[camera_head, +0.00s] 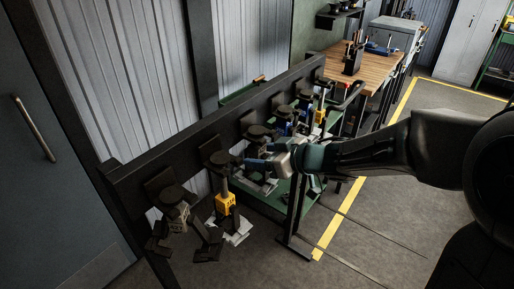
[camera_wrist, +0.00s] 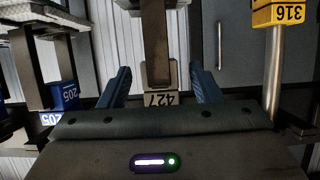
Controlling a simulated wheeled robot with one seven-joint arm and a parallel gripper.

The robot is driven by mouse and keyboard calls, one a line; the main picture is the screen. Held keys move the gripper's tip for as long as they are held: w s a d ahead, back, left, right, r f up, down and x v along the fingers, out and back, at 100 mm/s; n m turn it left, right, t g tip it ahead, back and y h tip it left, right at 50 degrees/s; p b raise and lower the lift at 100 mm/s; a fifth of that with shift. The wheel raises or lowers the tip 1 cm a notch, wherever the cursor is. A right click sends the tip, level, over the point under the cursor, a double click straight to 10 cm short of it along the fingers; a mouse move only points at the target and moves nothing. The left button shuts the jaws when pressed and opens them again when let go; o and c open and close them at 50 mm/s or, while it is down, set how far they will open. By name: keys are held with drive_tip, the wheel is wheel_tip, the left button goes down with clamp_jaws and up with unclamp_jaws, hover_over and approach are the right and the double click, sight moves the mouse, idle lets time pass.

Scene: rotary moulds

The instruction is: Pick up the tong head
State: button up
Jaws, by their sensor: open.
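A tong head with a pale grey block marked 427 (camera_wrist: 160,99) is in the middle of the wrist view, upside down there, on a dark upright bar. My gripper (camera_wrist: 160,70) is open, with one blue finger on each side of this bar and gaps on both sides. In the head view my gripper (camera_head: 251,157) reaches from the right to the rack, fingers pointing left. It hides most of the tong head behind it there. Whether the task means this one, I cannot tell.
A blue-block one marked 205 (camera_wrist: 65,96) is at left. A dark rack beam (camera_head: 140,172) carries several.

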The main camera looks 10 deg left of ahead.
drive_tip(key=shift+x, duration=1.05)
clamp_jaws()
drive_tip(key=shift+r, duration=0.1)
drive_tip(key=shift+r, duration=0.45)
drive_tip(key=s+d, duration=0.3)
drive_tip(key=d, duration=0.5)
drive_tip(key=s+d, duration=0.3)
drive_tip(key=d, duration=0.5)
drive_tip(key=shift+s+d+r+p, duration=0.25)
drive_tip(key=shift+s+d+p, duration=0.1)
drive_tip(key=shift+s+d, duration=0.05)
